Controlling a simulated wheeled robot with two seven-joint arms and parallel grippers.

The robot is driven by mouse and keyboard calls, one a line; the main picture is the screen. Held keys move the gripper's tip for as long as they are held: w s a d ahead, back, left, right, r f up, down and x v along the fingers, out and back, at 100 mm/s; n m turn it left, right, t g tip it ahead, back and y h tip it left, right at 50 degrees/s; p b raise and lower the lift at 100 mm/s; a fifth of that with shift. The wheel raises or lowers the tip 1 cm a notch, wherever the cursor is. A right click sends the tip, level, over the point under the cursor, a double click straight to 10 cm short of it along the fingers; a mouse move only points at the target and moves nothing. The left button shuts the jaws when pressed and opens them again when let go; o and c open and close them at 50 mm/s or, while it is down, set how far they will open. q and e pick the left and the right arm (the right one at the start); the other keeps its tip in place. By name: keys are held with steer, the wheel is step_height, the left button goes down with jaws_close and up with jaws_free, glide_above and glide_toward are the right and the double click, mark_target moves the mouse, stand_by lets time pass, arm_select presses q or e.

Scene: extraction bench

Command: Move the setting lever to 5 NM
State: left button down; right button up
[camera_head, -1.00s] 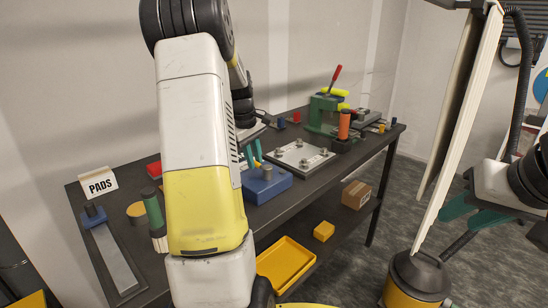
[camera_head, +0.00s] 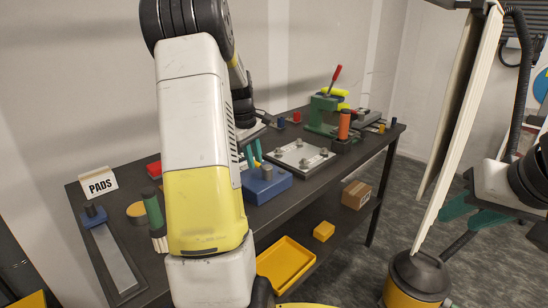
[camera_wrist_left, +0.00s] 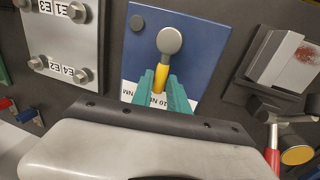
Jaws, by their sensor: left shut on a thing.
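The blue setting box (camera_head: 270,188) stands at the front edge of the bench, partly hidden by my left arm in the head view. It also shows in the left wrist view (camera_wrist_left: 197,60). A white label strip (camera_wrist_left: 128,92) reads "10 NM" with another partly hidden "NM"; a 5 NM mark is not readable. My left gripper (camera_wrist_left: 161,82), with teal fingers, is shut around the yellow shaft below the knob. My right gripper (camera_head: 466,214) is open and empty, right of the bench.
A metal plate with several knobs (camera_head: 298,156) lies beside the box. A green press with a red handle (camera_head: 323,110) stands farther back. A PADS sign (camera_head: 98,184) stands at left. A yellow tray (camera_head: 287,266) sits below.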

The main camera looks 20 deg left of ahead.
stand_by(0.5)
arm_select(q)
steer(key=s+n, duration=0.1)
steer(key=n, duration=0.1)
steer(key=s+n, duration=0.1)
steer(key=n, duration=0.1)
steer(key=shift+a+y, duration=0.1)
steer(key=shift+y, duration=0.3)
steer(key=shift+s+d+n+y, duration=0.2)
steer(key=shift+s+n, duration=0.35)
steer(key=shift+n, duration=0.7)
steer(key=shift+s+d+n+y, duration=0.15)
steer(key=shift+s+n, duration=0.4)
steer(key=shift+n, duration=0.7)
steer(key=c, duration=1.3)
jaws_free()
steer(key=shift+r, duration=0.1)
step_height(320, 180, up, 8)
steer(key=s, duration=0.1)
steer(key=shift+s+d+f, duration=0.25)
steer(key=shift+d, duration=0.05)
